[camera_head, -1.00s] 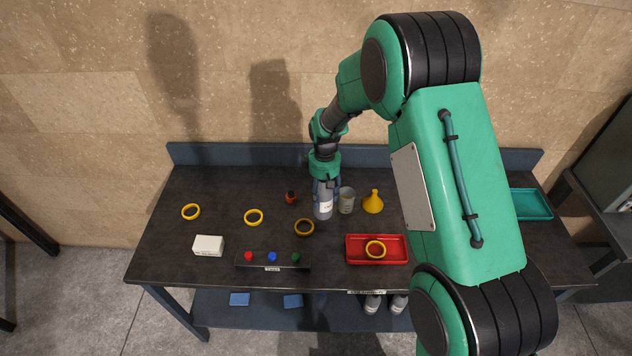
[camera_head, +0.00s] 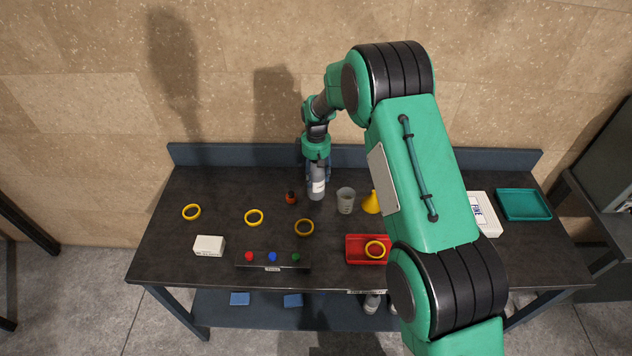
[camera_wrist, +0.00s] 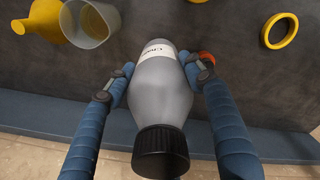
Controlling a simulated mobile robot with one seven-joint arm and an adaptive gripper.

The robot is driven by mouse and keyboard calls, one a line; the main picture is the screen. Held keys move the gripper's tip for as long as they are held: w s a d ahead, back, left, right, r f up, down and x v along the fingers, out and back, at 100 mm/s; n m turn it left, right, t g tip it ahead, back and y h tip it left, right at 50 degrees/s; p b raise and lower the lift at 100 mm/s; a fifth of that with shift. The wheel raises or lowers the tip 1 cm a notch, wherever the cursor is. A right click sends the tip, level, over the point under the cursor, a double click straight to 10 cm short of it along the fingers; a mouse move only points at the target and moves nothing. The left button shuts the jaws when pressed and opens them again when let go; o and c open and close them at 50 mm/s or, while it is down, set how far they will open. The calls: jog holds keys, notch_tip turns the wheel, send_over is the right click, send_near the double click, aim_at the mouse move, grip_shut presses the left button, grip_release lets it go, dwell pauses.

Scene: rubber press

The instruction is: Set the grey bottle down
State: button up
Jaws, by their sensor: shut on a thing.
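The grey bottle (camera_head: 316,187) has a black cap and a white label. It is upright in the head view, near the back of the table, between the small orange-red bottle and the clear cup. My gripper (camera_head: 317,172) is above the table and shut on it. In the wrist view the grey bottle (camera_wrist: 162,95) lies between the two blue fingers of my gripper (camera_wrist: 160,85), its black cap toward the camera. I cannot tell whether its base touches the table (camera_head: 200,270).
Close by are a small orange-red bottle (camera_head: 291,198), a clear cup (camera_head: 346,200) and a yellow funnel (camera_head: 371,202). Yellow rings (camera_head: 254,217), a white box (camera_head: 209,245), a button panel (camera_head: 273,262) and a red tray (camera_head: 355,251) lie nearer the front. A teal tray (camera_head: 523,204) is at right.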

aim_at(316, 181)
dwell(0.3)
jog(key=shift+f, duration=1.7)
jog(key=o, duration=1.8)
jog(key=shift+f, duration=0.15)
jog(key=shift+c, duration=0.2)
notch_tip(316, 181, up, 12)
jog(key=shift+r, duration=0.1)
